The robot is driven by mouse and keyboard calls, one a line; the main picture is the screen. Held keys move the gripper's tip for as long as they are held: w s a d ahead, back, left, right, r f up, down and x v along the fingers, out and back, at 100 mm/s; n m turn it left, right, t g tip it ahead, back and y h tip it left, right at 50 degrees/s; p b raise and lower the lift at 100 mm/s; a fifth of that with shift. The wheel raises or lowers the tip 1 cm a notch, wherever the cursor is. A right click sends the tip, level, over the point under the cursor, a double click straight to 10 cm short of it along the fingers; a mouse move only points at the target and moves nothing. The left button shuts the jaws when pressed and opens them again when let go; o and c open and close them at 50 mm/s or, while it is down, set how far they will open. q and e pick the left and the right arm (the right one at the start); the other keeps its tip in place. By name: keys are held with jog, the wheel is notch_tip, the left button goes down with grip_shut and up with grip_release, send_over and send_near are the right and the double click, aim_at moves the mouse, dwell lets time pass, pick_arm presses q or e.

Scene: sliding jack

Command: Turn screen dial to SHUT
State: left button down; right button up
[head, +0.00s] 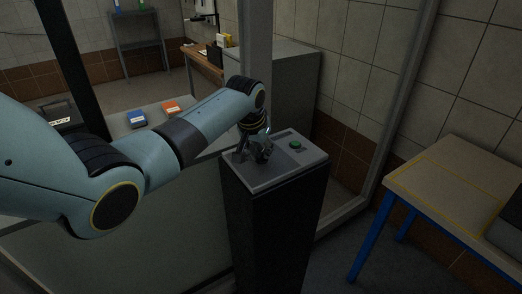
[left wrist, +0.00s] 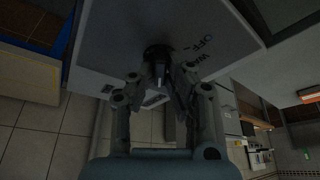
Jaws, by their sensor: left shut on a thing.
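The grey control panel (head: 284,176) tops a dark pedestal (head: 275,235). My left gripper (head: 259,153) reaches down onto the left part of the panel and hides the dial in the head view. In the left wrist view, a dark round dial (left wrist: 157,53) sits on the panel face (left wrist: 115,40), between the fingers of the gripper (left wrist: 160,76), which is shut on it. Dark lettering (left wrist: 203,43) stands beside the dial. It is too dim to read surely, and I cannot tell which mark the dial points to. My right gripper is out of view.
A green button (head: 295,144) sits on the panel right of my gripper. A framed partition post (head: 255,45) rises behind the pedestal. A table with blue legs (head: 445,185) stands at the right. Blue (head: 137,119) and orange (head: 170,107) boxes lie behind my arm.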

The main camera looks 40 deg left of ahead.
pick_arm(q)
jog(key=shift+s+f+m, duration=0.1)
jog(key=shift+f+m, duration=0.05)
jog(key=shift+m, duration=0.25)
jog(key=c, duration=1.3)
grip_release()
jog(key=shift+c, duration=0.2)
jog(key=v, duration=1.2)
jog(key=shift+a, duration=0.15)
